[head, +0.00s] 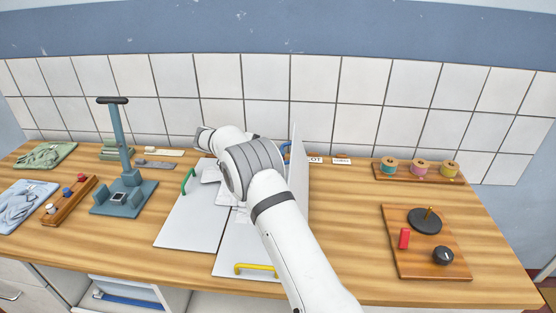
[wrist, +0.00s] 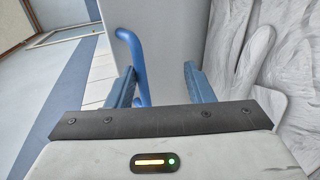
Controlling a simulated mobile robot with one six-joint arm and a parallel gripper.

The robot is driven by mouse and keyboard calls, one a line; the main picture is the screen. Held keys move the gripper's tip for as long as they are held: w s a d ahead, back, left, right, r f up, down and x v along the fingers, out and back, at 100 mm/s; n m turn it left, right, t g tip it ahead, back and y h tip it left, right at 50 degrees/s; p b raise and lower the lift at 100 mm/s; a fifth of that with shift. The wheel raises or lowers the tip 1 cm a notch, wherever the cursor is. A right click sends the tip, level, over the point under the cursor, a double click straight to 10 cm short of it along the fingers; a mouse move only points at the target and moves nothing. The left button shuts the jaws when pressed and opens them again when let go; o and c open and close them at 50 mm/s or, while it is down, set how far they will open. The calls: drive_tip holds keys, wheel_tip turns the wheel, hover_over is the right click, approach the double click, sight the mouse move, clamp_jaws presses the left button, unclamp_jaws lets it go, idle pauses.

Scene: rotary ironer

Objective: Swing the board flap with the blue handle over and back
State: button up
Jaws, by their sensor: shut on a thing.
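The flap with the blue handle is a white panel (head: 299,170) standing about upright, seen nearly edge-on in the head view. Its blue handle (head: 286,149) shows just behind my arm, at the panel's far end. In the wrist view the blue handle (wrist: 137,62) runs down between my gripper's (wrist: 158,86) two blue fingers, close to the left one. The grey-white flap surface (wrist: 172,40) lies behind it. My gripper is shut on the handle, though a gap to the right finger appears in this view. In the head view my arm hides the gripper.
Flat white panels with a green handle (head: 188,180) and a yellow handle (head: 255,268) lie left of and before the flap. A blue-grey stand (head: 127,185) is left. A spool rack (head: 418,171) and knob board (head: 425,265) are right. Tabletop between flap and knob board is clear.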

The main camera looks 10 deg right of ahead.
drive_tip(key=shift+a+f, duration=0.15)
drive_tip(key=shift+f, duration=0.15)
drive_tip(key=r+p+v, duration=0.1)
drive_tip(key=p+v, duration=0.6)
drive_tip(key=p, duration=0.5)
drive_tip(key=shift+p, duration=0.35)
drive_tip(key=shift+w+a, duration=0.1)
drive_tip(key=shift+a, duration=0.1)
drive_tip(key=shift+f, duration=0.1)
